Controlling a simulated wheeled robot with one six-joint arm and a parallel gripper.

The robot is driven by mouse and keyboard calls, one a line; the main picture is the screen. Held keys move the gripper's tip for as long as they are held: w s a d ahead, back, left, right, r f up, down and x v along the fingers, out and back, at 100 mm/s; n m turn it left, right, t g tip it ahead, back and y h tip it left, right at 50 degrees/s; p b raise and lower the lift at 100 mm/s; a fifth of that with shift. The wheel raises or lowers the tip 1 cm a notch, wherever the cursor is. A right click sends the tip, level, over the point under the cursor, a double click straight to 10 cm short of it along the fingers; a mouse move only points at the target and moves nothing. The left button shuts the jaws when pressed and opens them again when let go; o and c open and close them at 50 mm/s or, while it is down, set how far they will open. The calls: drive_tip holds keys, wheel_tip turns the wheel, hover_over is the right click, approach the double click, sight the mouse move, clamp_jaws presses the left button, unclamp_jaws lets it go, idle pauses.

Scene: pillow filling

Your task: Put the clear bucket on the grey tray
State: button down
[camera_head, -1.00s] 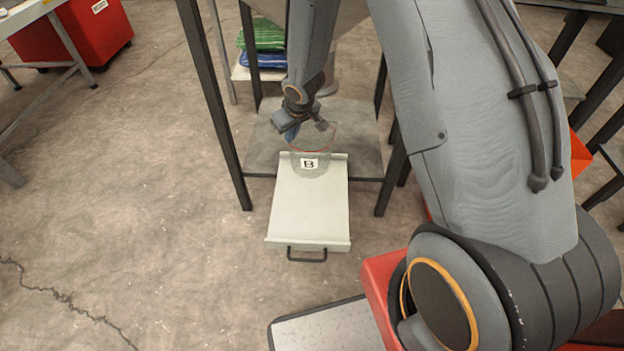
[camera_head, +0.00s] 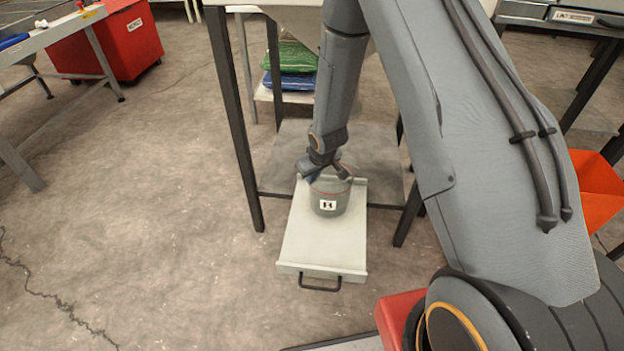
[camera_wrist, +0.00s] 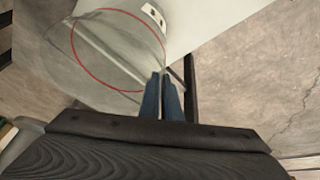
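The clear bucket (camera_head: 325,195), with a red ring and a "B" label, shows upright over the back half of the grey tray (camera_head: 307,250). I cannot tell for sure whether its base touches the tray. My gripper (camera_head: 315,177) is at the bucket's upper rim. In the wrist view the blue fingertips (camera_wrist: 162,96) are close together at the rim of the bucket (camera_wrist: 105,70), with its wall seemingly between them. The tray (camera_wrist: 205,22) lies beyond the bucket there and has a dark handle at its front in the head view.
A dark-legged frame (camera_head: 236,120) stands around the tray's back end, with a grey plate (camera_head: 285,155) beneath. Green and blue folded bags (camera_head: 291,68) lie on a shelf behind. A red bin (camera_head: 115,42) is at the back left. The floor left of the tray is clear.

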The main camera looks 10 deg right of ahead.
drive_tip(key=shift+f, duration=0.15)
drive_tip(key=shift+f, duration=0.15)
drive_tip(key=c, duration=2)
unclamp_jaws()
drive_tip(key=s+d+r+m+h+p, duration=0.1)
drive_tip(key=s+d+r, duration=0.1)
drive_tip(key=s+r, duration=0.45)
drive_tip(key=s+d+r+g+p, duration=0.1)
drive_tip(key=s+d+r, duration=0.15)
drive_tip(key=r, duration=0.75)
drive_tip(key=s+d+r+m+h+p, duration=0.1)
drive_tip(key=s+r, duration=0.4)
drive_tip(key=r, duration=0.3)
drive_tip(key=s+r+m+g, duration=0.1)
drive_tip(key=s+r, duration=0.3)
drive_tip(key=s, duration=0.5)
drive_tip(key=s+a+r+m+g+y, duration=0.1)
drive_tip(key=s+r+g, duration=0.1)
drive_tip(key=s+r, duration=0.3)
drive_tip(key=s, duration=0.3)
drive_tip(key=shift+s, duration=0.4)
